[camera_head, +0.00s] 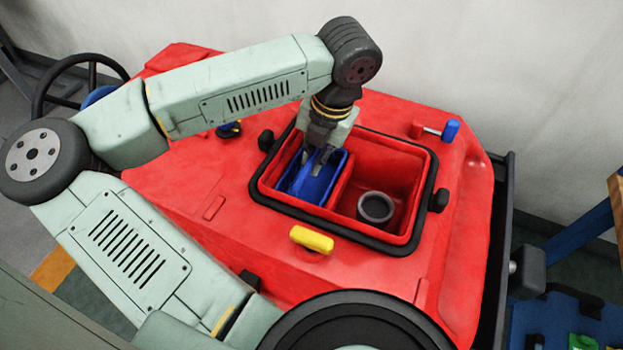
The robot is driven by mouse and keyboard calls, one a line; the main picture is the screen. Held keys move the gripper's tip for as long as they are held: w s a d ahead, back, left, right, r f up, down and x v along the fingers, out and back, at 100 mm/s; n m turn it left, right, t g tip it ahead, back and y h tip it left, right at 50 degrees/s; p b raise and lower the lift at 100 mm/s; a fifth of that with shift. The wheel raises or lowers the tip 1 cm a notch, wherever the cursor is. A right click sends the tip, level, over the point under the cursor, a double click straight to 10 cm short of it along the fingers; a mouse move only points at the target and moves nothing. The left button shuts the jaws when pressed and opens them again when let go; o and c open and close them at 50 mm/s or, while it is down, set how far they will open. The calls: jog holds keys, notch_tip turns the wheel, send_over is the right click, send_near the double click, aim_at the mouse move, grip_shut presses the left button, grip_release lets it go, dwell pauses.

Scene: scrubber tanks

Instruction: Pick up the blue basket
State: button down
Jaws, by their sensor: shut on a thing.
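The blue basket (317,187) sits in the left compartment of the opening in the red scrubber body (190,195). My gripper (318,158) points down into that compartment and is shut on the basket, at its upper part. The basket's far part is hidden behind the gripper. I cannot tell whether its bottom is raised off the compartment floor.
The right compartment holds a dark round port (376,208). A black rim (400,250) surrounds the opening. A yellow handle (311,239) lies in front, and a blue-tipped lever (450,130) stands behind to the right. A pale wall (520,80) is behind the machine.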

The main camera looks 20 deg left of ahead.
notch_tip(320, 180, up, 18)
jog(key=b, duration=0.2)
jog(key=shift+b, duration=0.3)
dwell(0.4)
